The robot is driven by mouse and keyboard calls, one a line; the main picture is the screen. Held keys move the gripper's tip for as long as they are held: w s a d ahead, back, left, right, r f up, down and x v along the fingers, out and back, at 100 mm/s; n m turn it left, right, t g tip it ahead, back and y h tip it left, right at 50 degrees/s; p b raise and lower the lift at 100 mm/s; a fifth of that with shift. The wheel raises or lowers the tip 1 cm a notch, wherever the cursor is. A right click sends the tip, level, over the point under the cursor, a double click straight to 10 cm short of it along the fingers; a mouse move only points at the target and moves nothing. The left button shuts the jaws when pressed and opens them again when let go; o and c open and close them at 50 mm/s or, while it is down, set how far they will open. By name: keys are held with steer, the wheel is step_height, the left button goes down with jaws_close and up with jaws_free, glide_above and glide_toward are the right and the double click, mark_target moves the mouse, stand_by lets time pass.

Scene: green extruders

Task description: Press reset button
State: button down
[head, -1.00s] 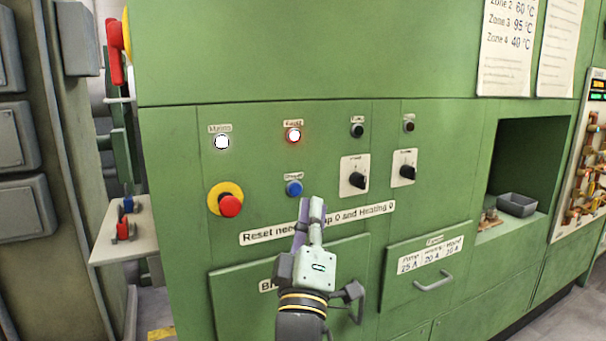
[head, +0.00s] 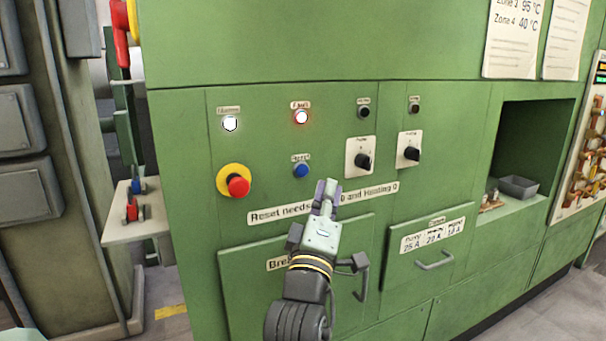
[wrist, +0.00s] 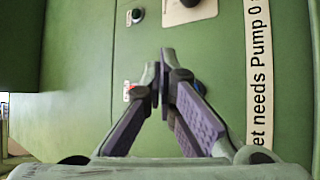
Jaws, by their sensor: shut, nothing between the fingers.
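The blue reset button (head: 301,170) sits on the green panel below the lit red lamp (head: 301,117) and under a small label. My gripper (head: 327,187) is shut and empty, its tips just right of and below the button in the head view. I cannot tell how far the tips are from the panel. In the wrist view my gripper's fingers (wrist: 164,75) meet in front of the panel.
A red stop knob (head: 238,186) on a yellow disc is left of the button. Two black selectors (head: 362,160) (head: 411,153) are to the right. A handle (head: 435,261) sticks out lower right. A label strip (head: 280,213) runs below the button.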

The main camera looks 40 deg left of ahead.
mark_target(314, 182)
steer(key=shift+w+a, duration=0.35)
steer(key=shift+a, duration=0.5)
steer(key=shift+w+a, duration=0.4)
steer(key=shift+a, duration=0.45)
steer(key=shift+w+a, duration=0.35)
steer(key=shift+a, duration=0.5)
steer(key=shift+w+a, duration=0.1)
steer(key=shift+a, duration=0.3)
steer(key=shift+w+a, duration=0.2)
steer(key=shift+a, duration=0.15)
steer(key=shift+s+d, duration=0.35)
steer(key=shift+d, duration=0.4)
steer(key=d, duration=0.1)
steer(key=s+d, duration=0.1)
steer(key=d, duration=0.1)
steer(key=s+d+p, duration=0.1)
steer(key=shift+d, duration=0.3)
